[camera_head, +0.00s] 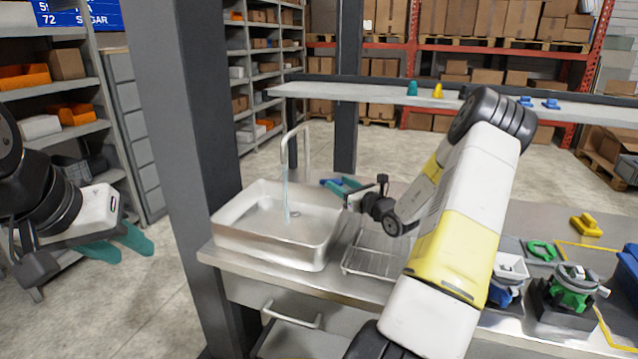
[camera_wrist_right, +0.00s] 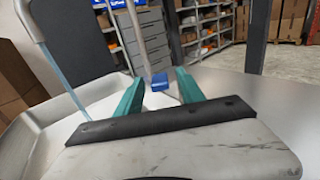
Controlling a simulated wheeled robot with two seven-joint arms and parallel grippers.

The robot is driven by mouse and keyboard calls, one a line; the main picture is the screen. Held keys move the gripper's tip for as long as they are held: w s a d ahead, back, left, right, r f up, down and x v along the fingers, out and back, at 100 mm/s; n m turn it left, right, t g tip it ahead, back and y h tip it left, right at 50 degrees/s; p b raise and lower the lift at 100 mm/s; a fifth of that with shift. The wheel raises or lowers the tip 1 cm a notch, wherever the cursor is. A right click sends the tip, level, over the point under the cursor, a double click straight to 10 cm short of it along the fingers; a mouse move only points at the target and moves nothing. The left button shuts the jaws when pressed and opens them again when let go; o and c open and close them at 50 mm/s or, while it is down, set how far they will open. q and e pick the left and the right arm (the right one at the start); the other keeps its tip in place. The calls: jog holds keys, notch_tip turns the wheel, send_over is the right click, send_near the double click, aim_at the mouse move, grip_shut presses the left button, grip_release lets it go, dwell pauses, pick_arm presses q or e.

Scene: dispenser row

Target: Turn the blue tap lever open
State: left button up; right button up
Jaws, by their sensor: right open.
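The blue tap lever (camera_wrist_right: 160,82) shows in the right wrist view as a small blue block on a thin metal rod. It lies between the tips of the two teal fingers of my right gripper (camera_wrist_right: 158,88), which is open, with a gap on both sides. In the head view my right gripper (camera_head: 343,186) is at the sink's back right corner, and the lever is partly hidden there. The metal tap (camera_head: 307,150) arches over the sink (camera_head: 240,246), and a thin pale blue stream hangs from its spout. My left gripper (camera_head: 118,245) is open and empty, left of the dark post.
A wire rack (camera_head: 372,258) stands right of the sink on the metal counter. Green and blue devices (camera_head: 572,290) stand further right. A raised shelf (camera_head: 400,93) with small coloured pieces runs behind. A thick dark post (camera_head: 185,120) rises left of the sink.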

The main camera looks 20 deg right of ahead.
jog(key=v, duration=0.6)
